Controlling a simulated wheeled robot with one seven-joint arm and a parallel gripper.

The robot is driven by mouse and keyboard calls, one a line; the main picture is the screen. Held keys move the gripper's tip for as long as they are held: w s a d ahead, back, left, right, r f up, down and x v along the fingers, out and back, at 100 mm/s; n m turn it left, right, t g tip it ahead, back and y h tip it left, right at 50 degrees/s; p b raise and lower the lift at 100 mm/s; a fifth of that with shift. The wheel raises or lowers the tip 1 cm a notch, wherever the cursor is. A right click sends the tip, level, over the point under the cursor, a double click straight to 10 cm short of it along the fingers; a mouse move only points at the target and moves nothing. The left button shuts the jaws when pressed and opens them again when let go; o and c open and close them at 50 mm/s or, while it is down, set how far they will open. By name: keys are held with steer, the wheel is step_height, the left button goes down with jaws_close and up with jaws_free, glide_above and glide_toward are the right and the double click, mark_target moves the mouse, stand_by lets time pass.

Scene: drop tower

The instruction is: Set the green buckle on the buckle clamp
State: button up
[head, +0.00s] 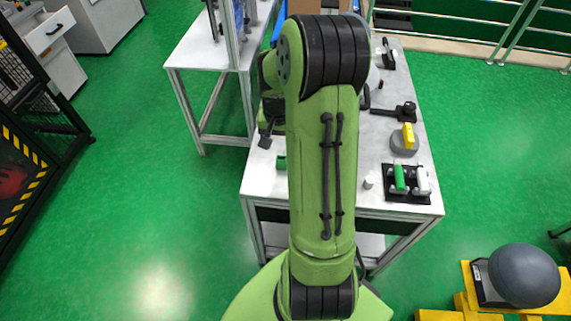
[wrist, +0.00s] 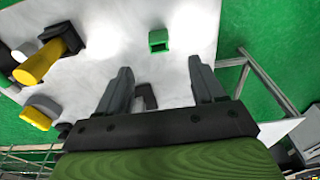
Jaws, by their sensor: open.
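The green buckle (head: 281,162) lies on the near left part of the white table, partly hidden by my arm. In the wrist view the green buckle (wrist: 158,40) looks like a small hollow block, beyond and between my fingertips. My gripper (wrist: 162,75) is open and empty, apart from the buckle. In the head view my gripper (head: 268,132) shows only partly beside my arm. A dark bracket (wrist: 147,95) shows between the fingers; I cannot tell whether it is the buckle clamp. A black fixture (head: 405,110) stands at the table's right side.
A black tray (head: 405,198) with green and white pieces sits at the near right corner. Behind it is a yellow piece (head: 408,133) on a grey round base. A small white cylinder (head: 369,182) stands near the front edge. The table around the buckle is clear.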

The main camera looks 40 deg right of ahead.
mark_target(281, 161)
steer(key=f, duration=0.2)
steer(key=f+b, duration=0.1)
steer(key=f, duration=0.2)
steer(key=shift+w+d+f, duration=0.2)
steer(key=shift+d+f, duration=0.1)
steer(key=f+b, duration=0.1)
steer(key=f, duration=0.1)
steer(key=f+b, duration=0.1)
steer(key=f, duration=0.2)
steer(key=shift+w+d+f, duration=0.1)
steer(key=shift+d+f, duration=0.1)
steer(key=shift+f, duration=0.1)
steer(key=shift+r, duration=0.15)
steer(key=c, duration=1.2)
step_height(281, 161, up, 10)
steer(key=p, duration=0.3)
steer(key=w+a+f+n+p, duration=0.2)
steer(key=a+n, duration=0.1)
steer(key=a, duration=0.4)
steer(key=w+a+f+n+p, duration=0.1)
steer(key=w+a+n+p, duration=0.1)
steer(key=a, duration=0.6)
steer(key=w+a+f+n+y+p, duration=0.1)
steer(key=w+a+f+n+p, duration=0.1)
steer(key=a+n, duration=0.3)
steer(key=a+p, duration=0.1)
steer(key=a, duration=0.2)
steer(key=shift+w+a+f+t+p, duration=0.15)
steer(key=shift+f+t+p, duration=0.15)
